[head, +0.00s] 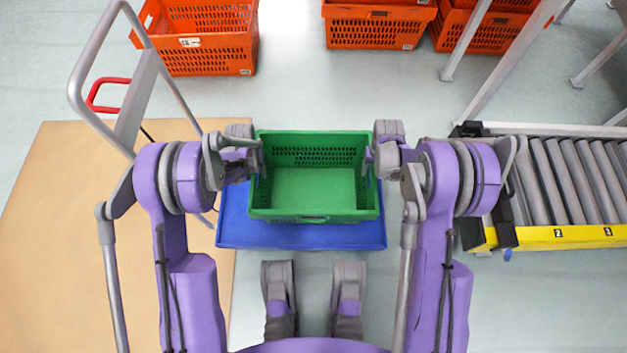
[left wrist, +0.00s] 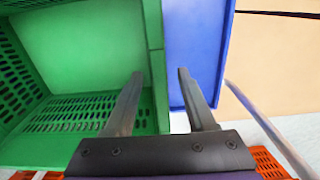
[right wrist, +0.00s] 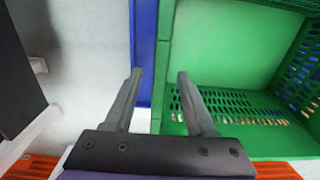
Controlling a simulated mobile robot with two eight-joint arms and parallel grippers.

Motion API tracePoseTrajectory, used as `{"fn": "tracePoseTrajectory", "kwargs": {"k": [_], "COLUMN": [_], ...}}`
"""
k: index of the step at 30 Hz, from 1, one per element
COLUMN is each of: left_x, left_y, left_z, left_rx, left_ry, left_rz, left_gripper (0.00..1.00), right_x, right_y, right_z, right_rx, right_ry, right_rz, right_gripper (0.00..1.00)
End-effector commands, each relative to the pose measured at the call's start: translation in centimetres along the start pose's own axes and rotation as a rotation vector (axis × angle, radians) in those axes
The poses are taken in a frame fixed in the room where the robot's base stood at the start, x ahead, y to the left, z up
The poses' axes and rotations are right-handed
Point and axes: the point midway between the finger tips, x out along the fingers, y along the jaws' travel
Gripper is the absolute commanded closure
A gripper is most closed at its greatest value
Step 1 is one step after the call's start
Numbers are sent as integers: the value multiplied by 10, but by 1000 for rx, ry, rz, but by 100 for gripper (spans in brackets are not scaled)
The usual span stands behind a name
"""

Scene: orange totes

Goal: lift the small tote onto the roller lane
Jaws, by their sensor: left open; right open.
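The small green tote (head: 285,214) is empty and sits on a blue platform (head: 300,236) in front of me. My left gripper (head: 257,160) is at its left side wall, and my right gripper (head: 370,160) is at its right side wall. In the left wrist view the open fingers (left wrist: 158,75) stand either side of the tote's rim (left wrist: 154,40). In the right wrist view the open fingers (right wrist: 160,74) likewise straddle the opposite rim (right wrist: 163,50). Contact cannot be told. The roller lane (head: 570,180) is at the right, with grey rollers and a yellow front edge.
A grey trolley handle (head: 75,85) with a red grip rises at the left. A tan board (head: 60,200) covers the floor there. Orange totes (head: 210,50) (head: 375,28) stand at the back. Metal frame legs (head: 505,70) rise behind the lane. Pale floor separates platform and lane.

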Motion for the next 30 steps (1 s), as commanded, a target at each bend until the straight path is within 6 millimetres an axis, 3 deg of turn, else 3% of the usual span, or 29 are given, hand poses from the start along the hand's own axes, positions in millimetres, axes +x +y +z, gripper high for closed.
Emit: {"fn": "tracePoseTrajectory", "kwargs": {"k": [5,14,30], "left_x": [0,0,-1], "left_y": [0,0,0], "left_z": [0,0,0], "left_rx": [0,0,0], "left_ry": [0,0,0], "left_rz": [0,0,0], "left_gripper": [48,100,100], "right_x": [0,0,0], "right_y": [0,0,0], "right_z": [0,0,0], "right_rx": [0,0,0], "right_ry": [0,0,0], "right_rz": [0,0,1], "right_gripper": [48,100,100]}}
